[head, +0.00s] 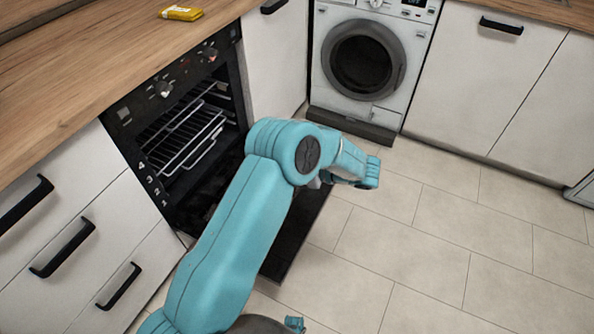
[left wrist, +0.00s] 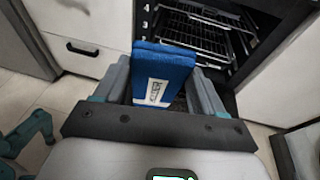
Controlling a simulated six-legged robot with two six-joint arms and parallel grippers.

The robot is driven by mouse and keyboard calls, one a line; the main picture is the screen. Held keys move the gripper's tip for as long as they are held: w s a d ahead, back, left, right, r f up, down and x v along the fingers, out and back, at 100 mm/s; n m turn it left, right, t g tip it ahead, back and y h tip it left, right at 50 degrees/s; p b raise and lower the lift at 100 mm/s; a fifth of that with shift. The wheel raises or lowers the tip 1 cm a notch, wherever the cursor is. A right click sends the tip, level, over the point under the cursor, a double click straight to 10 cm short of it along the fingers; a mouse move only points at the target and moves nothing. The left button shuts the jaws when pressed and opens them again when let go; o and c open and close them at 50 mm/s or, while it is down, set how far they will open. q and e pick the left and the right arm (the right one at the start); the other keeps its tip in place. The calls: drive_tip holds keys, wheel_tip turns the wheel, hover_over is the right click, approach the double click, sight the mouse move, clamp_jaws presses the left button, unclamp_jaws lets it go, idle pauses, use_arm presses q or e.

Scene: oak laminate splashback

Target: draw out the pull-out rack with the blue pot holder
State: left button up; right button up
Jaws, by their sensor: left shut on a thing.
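The blue pot holder (left wrist: 165,70), with a white label, stands between the fingers of my left gripper (left wrist: 162,82), which is shut on it. In the head view my left arm reaches over the open oven door, and its fingers and the pot holder are hidden. Wire racks (head: 187,137) sit inside the dark oven; they also show beyond the pot holder in the left wrist view (left wrist: 197,38). The pot holder appears apart from the racks. I cannot tell which rack is the pull-out one.
The oven door (head: 302,240) is folded down over the tiled floor. White drawers (head: 85,235) with black handles are left of the oven. A washing machine (head: 365,60) stands at the back. A yellow packet (head: 181,13) lies on the wooden worktop (head: 90,60). The floor at right is clear.

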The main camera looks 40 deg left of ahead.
use_arm(q)
wheel_tip(320, 180, down, 12)
drive_tip(key=w+m+t+y+b, duration=0.1)
drive_tip(key=w+t+b, duration=0.1)
drive_tip(key=b, duration=0.5)
drive_tip(key=shift+a+r+m+y, duration=0.25)
drive_tip(key=shift+a+m+y, duration=0.1)
drive_tip(key=shift+m+y, duration=0.05)
use_arm(e)
wheel_tip(320, 180, down, 10)
drive_tip(key=shift+a, duration=0.25)
